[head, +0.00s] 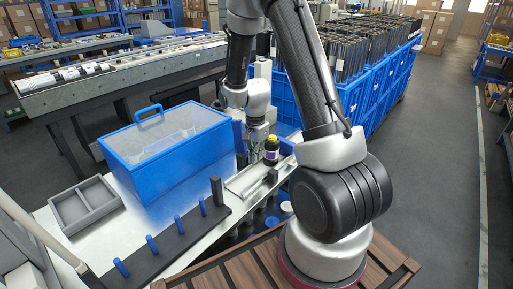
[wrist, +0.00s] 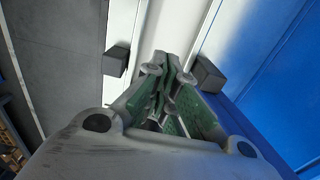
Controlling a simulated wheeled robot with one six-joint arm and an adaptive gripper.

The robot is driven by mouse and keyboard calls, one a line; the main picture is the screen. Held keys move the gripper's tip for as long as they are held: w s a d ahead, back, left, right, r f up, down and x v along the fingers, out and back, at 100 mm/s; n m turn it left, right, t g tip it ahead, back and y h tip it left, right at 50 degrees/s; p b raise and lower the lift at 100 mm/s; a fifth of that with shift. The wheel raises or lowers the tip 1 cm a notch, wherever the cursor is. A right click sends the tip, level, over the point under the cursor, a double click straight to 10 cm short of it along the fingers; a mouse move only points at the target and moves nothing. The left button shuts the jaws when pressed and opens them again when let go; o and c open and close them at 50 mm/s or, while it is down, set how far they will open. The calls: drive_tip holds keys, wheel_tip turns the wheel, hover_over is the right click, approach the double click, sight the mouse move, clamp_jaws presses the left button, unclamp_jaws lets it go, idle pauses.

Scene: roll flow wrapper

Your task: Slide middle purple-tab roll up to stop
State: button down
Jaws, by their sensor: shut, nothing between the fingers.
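My gripper (head: 256,143) points down beside the blue bin in the head view, partly hidden by my arm. In the wrist view its green-padded fingers (wrist: 167,68) are shut with nothing between them. They point along a pale channel between two dark blocks, one on the left (wrist: 116,60) and one on the right (wrist: 208,75). A dark cylinder with a yellow top and a purple band (head: 271,151) stands right of the gripper in the head view; I cannot tell whether they touch. I cannot make out which thing is the middle purple-tab roll.
A blue bin with a clear lid (head: 135,160) stands on the bench left of the gripper. A grey divided tray (head: 86,211) lies further left. A dark bar with several blue pegs (head: 165,248) runs along the bench front. A pale rail (head: 243,181) lies near the gripper.

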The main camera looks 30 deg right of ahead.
sight(267, 165)
wheel_tip(267, 165, down, 4)
drive_tip(key=shift+w+d+f, duration=0.1)
drive_tip(key=shift+w+d, duration=0.1)
drive_tip(key=shift+d, duration=0.4)
drive_tip(key=shift+w+d+f, duration=0.1)
drive_tip(key=shift+w+d, duration=0.1)
drive_tip(key=shift+d, duration=0.35)
drive_tip(key=shift+w+d, duration=0.3)
drive_tip(key=shift+d, duration=0.45)
drive_tip(key=d, duration=0.1)
drive_tip(key=w+d, duration=0.1)
drive_tip(key=d, duration=0.1)
drive_tip(key=shift+w+d, duration=0.1)
